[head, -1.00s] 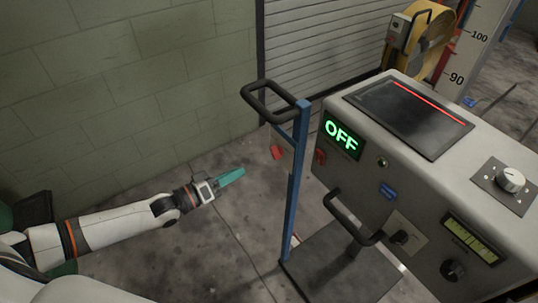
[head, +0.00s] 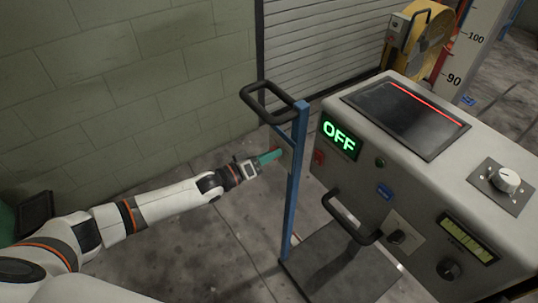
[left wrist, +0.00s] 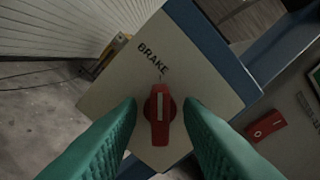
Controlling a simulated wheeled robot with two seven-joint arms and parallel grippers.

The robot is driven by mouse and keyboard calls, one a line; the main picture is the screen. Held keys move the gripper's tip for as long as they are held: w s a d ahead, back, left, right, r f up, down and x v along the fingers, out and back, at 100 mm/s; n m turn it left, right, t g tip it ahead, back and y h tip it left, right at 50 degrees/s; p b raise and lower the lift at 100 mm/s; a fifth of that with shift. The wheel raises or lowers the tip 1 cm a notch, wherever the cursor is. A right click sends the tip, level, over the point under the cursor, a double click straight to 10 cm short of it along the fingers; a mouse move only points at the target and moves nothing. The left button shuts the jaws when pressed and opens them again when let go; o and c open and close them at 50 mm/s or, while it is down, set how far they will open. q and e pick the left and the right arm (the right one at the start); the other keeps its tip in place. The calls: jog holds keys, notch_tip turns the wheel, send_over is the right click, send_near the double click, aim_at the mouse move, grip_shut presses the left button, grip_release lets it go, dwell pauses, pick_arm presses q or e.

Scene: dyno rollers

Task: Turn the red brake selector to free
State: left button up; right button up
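The red brake selector (left wrist: 160,115) sits on a pale plate (left wrist: 190,68) marked BRAKE in the left wrist view. Its white line runs roughly up and down in that picture. My left gripper (left wrist: 160,112) is open, with one green fingertip on each side of the selector; I cannot tell whether they touch it. In the head view my left gripper (head: 272,156) reaches the blue post (head: 293,190), and its fingers hide the selector there. My right gripper is not in view.
The grey console (head: 400,165) with a green OFF display (head: 339,136) stands right of the post. A black handle (head: 350,218) and a low platform (head: 340,262) are in front. A red switch (left wrist: 266,125) is right of the plate.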

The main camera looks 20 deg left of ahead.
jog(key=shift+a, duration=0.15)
pick_arm(q)
jog(key=shift+c, duration=1.3)
jog(key=c, duration=0.4)
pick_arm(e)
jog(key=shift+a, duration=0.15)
pick_arm(q)
jog(key=shift+m, duration=0.4)
jog(key=m+b, duration=0.2)
jog(key=m, duration=1.5)
jog(key=shift+s+d, duration=0.1)
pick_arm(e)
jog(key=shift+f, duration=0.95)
